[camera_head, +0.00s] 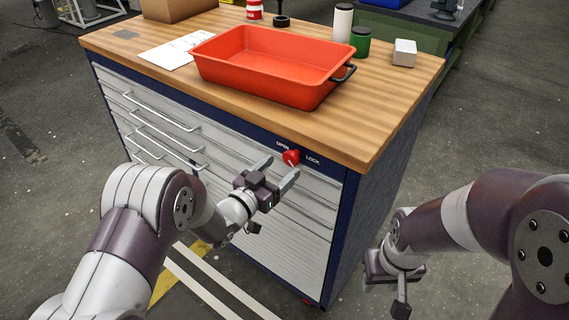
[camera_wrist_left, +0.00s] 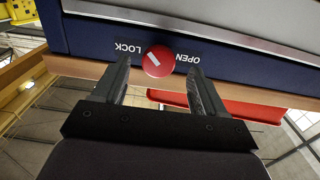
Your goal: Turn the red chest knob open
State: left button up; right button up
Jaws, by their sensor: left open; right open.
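The red chest knob (camera_head: 291,157) sits on the dark blue top rail of the tool chest (camera_head: 330,178), between the white words OPEN and LOCK. In the left wrist view the knob (camera_wrist_left: 158,61) lies between and just beyond the two fingertips, with a white mark on its face slanting toward the LOCK side. The picture there is upside down. My left gripper (camera_head: 276,172) is open, with its fingers pointing at the knob, one on each side. I cannot tell whether they touch it. My right gripper (camera_head: 389,285) is open and empty, low at the right of the chest.
A red-orange tray (camera_head: 270,85) stands on the wooden top (camera_head: 372,128). White drawers (camera_head: 155,120) with bar handles fill the chest front. Floor right of the chest is clear.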

aim_at(293, 156)
pick_arm(q)
jog(key=shift+x, duration=1.1)
jog(key=shift+w+d, duration=0.15)
jog(key=shift+d, duration=0.05)
jog(key=c, duration=1.1)
jog(key=shift+o, duration=0.2)
